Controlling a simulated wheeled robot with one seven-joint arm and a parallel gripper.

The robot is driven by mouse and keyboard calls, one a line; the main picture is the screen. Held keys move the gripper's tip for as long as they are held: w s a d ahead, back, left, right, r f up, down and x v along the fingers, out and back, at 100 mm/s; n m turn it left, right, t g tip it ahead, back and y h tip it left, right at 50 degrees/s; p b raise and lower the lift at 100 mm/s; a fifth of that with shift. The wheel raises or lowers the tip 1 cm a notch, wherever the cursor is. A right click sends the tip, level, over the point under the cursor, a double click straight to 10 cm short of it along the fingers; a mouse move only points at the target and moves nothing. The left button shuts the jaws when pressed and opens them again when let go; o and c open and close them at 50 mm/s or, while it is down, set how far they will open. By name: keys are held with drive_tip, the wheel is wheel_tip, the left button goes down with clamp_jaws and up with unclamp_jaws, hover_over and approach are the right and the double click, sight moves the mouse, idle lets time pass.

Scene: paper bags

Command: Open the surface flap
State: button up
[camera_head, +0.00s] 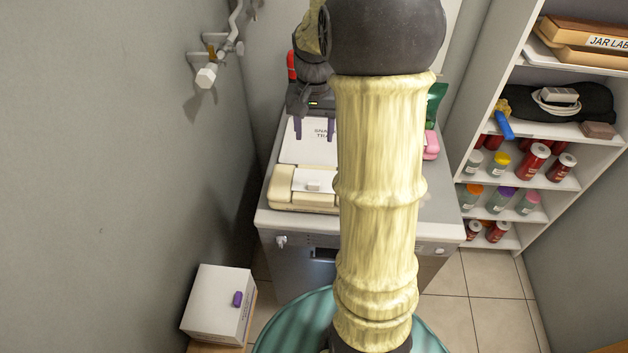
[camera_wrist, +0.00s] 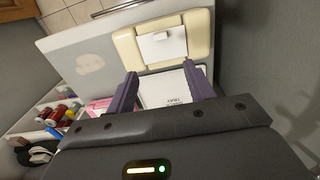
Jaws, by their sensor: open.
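A cream case (camera_head: 283,192) with rounded ends lies on the front left of the counter top. A small white flap (camera_head: 313,186) lies on its middle and looks closed. In the wrist view the case (camera_wrist: 126,48) and the white flap (camera_wrist: 162,45) lie just beyond my fingertips. My gripper (camera_head: 314,130) has two purple fingers, spread apart with nothing between them; it also shows in the wrist view (camera_wrist: 161,75). It is over a white labelled tray or box (camera_head: 302,152) behind the case. I cannot tell its height. My arm hides part of the counter.
The counter (camera_head: 440,198) tops a grey appliance. A pink object (camera_head: 431,146) and a green one (camera_head: 436,103) stand on its right. Shelves (camera_head: 540,130) with jars are at the right. A grey wall is close on the left, with a white box (camera_head: 213,298) low beside it.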

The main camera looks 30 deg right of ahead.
sight(314, 183)
drive_tip(key=shift+f, duration=0.1)
wheel_tip(314, 183, down, 17)
drive_tip(key=shift+a+f+p, duration=0.1)
drive_tip(key=shift+p, duration=0.5)
idle(0.3)
clamp_jaws()
